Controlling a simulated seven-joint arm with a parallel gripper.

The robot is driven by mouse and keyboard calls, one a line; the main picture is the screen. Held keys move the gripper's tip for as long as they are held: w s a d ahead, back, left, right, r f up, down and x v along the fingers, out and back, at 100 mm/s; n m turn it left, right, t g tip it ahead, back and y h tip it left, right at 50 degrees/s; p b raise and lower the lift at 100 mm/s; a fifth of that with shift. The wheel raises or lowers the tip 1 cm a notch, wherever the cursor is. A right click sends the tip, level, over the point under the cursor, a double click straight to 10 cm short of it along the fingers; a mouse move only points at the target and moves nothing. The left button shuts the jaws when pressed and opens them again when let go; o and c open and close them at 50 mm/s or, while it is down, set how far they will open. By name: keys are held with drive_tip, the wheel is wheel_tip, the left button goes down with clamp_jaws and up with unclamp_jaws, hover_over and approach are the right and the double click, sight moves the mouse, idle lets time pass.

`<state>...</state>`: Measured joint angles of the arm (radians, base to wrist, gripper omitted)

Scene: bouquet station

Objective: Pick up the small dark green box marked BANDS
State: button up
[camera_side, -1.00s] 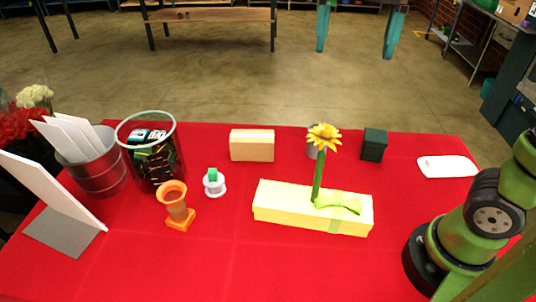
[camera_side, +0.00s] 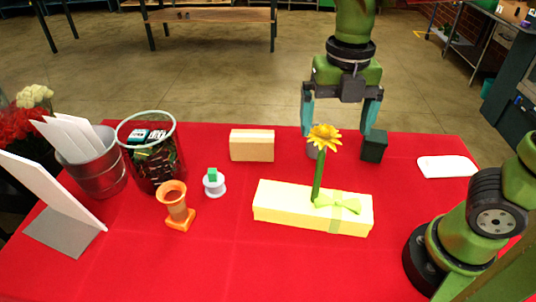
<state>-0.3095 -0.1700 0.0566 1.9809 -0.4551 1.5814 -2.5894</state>
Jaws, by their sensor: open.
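A small dark green box (camera_side: 374,147) stands near the back edge of the red table, right of the yellow flower. No lettering can be read on it from here. My gripper (camera_side: 338,128) hangs over the back of the table, pointing down, its two teal fingers spread wide with nothing seen between them. The right finger's tip overlaps the upper left of the green box in the picture; whether it touches cannot be told. The left finger's tip is by a small grey cylinder (camera_side: 312,150), which is partly hidden behind the flower.
A yellow flower (camera_side: 324,138) rises in front of my gripper, by a long yellow box (camera_side: 283,203) with a ribbon. A tan block (camera_side: 252,145) stands left, a white tray (camera_side: 447,166) lies right. A wire bin (camera_side: 150,155) and orange holder (camera_side: 176,205) are further left. The front table is clear.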

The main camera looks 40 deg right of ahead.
drive_tip(key=shift+f, duration=0.15)
drive_tip(key=shift+c, duration=0.2)
wheel_tip(320, 180, up, 4)
drive_tip(key=shift+r, duration=0.25)
drive_tip(key=w+d+m, duration=0.4)
drive_tip(key=d+m, duration=0.3)
drive_tip(key=d, duration=0.1)
drive_tip(key=m, duration=1.4)
hover_over(376, 135)
drive_tip(key=shift+m, duration=0.3)
drive_tip(key=f, duration=2.1)
drive_tip(key=shift+d, duration=0.2)
drive_tip(key=shift+a+f, duration=0.1)
drive_tip(key=shift+f, duration=2.95)
